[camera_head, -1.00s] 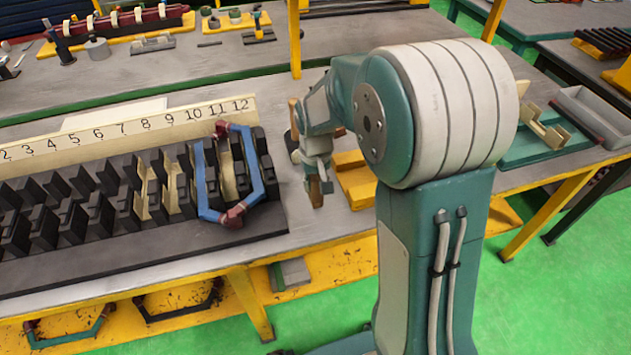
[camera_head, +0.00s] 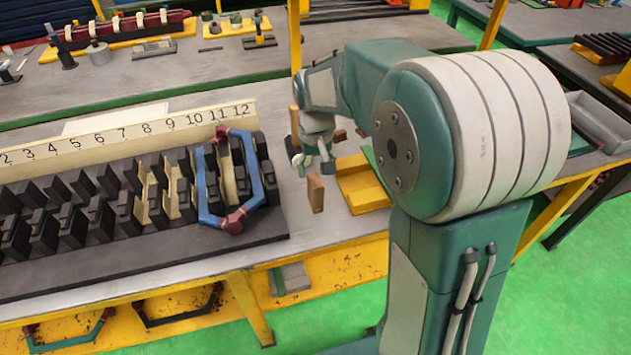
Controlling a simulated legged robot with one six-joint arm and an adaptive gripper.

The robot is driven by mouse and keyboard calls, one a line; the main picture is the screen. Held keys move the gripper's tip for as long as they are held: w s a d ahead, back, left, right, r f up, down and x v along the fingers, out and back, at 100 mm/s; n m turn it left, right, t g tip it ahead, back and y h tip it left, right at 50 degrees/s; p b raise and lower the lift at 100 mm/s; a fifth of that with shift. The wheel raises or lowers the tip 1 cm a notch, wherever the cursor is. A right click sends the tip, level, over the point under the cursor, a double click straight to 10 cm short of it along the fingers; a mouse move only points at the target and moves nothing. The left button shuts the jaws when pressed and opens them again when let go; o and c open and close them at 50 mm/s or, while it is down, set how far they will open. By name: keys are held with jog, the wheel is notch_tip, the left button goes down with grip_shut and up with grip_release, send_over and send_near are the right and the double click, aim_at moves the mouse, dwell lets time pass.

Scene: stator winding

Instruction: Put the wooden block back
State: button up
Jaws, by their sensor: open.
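A brown wooden block (camera_head: 316,193) stands upright on the grey bench, between the black slotted stator and a yellow holder (camera_head: 362,188). My gripper (camera_head: 318,167) is just above and behind this block in the picture, with a small gap seeming to show between them. It is open and I see nothing held in it. Another upright brown wooden piece (camera_head: 294,122) shows behind my wrist, to its left. A small brown piece (camera_head: 341,135) shows to the right of my wrist. My arm hides part of the bench behind it.
The black stator (camera_head: 100,262) with numbered strip (camera_head: 125,131) fills the left of the bench. A blue coil with dark red ends (camera_head: 202,185) sits at slots 11 and 12. A yellow post (camera_head: 294,40) rises behind my gripper. Bare bench lies in front of the block.

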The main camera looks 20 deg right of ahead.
notch_tip(320, 180, up, 5)
jog(key=s+r+t, duration=0.2)
jog(key=s, duration=0.8)
jog(key=s+r+t, duration=0.3)
jog(key=s, duration=0.7)
jog(key=shift+s+r+t, duration=0.15)
jog(key=shift+s+t, duration=0.15)
jog(key=shift+s, duration=0.05)
